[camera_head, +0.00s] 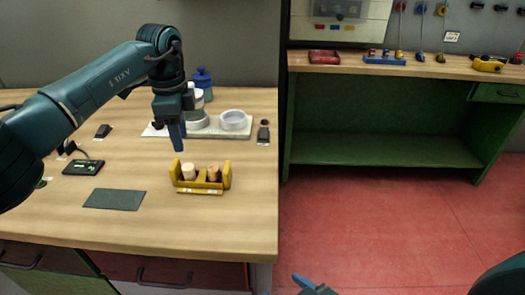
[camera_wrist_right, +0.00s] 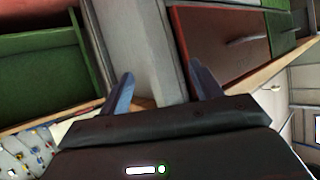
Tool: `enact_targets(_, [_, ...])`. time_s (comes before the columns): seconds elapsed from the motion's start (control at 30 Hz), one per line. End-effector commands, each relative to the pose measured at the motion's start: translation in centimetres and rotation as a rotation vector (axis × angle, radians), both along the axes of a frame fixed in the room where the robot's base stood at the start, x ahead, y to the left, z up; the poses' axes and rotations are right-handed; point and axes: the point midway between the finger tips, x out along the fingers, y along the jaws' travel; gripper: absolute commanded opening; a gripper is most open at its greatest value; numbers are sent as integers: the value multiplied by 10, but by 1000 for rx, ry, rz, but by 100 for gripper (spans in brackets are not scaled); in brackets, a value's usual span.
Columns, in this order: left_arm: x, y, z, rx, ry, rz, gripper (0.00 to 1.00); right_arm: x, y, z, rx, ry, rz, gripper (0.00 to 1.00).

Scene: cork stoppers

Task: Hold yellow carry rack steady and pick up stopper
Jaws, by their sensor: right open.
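The yellow carry rack (camera_head: 200,190) stands upright near the right end of the wooden table in the head view. A pale stopper (camera_head: 189,172) sits in its left part and a browner stopper (camera_head: 213,173) in its right part. My left gripper (camera_head: 178,140) points down above and behind the rack's left end, apart from it; whether its fingers are open cannot be told from this angle. My right gripper (camera_wrist_right: 161,76) is open and empty in the right wrist view. In the head view a fingertip of it (camera_head: 303,281) shows low, off the table's right side.
A pale tray (camera_head: 240,132) with round dishes lies behind the rack, with a blue jar (camera_head: 202,82) beyond. A dark mat (camera_head: 115,199) and a small display device (camera_head: 83,167) lie left. Red floor (camera_head: 370,230) is open to the right, before a green workbench (camera_head: 380,135).

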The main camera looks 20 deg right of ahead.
Motion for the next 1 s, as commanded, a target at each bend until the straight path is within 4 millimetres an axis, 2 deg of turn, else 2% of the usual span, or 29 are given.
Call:
enact_targets(0.17, [0,-1,0,-3,1,-2,36,49,-49,-2,-169,-137,5,69])
enact_targets(0.2, [0,-1,0,-3,1,-3,36,66,-62,3,-232,-192,16,69])
enact_targets(0.4, [0,-1,-1,-4,1,-3,36,159,-93,62,-751,-614,218,69])
enact_targets(0.57, [0,-1,-1,-4,1,-4,36,220,-122,121,-1197,-907,346,69])
enact_targets(0.63, [0,-1,-1,-4,1,-4,36,227,-102,150,-1394,-1123,455,69])
enact_targets(0.73, [0,-1,-1,-4,1,-4,36,227,-74,179,-1682,-1443,628,69])
enact_targets(0.83, [0,-1,-1,-4,1,-4,36,220,-56,191,-1937,-1739,811,69])
enact_targets(0.93, [0,-1,-1,-4,1,-4,36,212,-51,189,-2128,-1989,994,69])
enact_targets(0.97, [0,-1,-1,-4,1,-4,36,211,-52,188,2139,2022,-1029,69])
enact_targets(1.0, [0,-1,-1,-4,1,-4,36,208,-54,185,2046,1963,-1024,69])
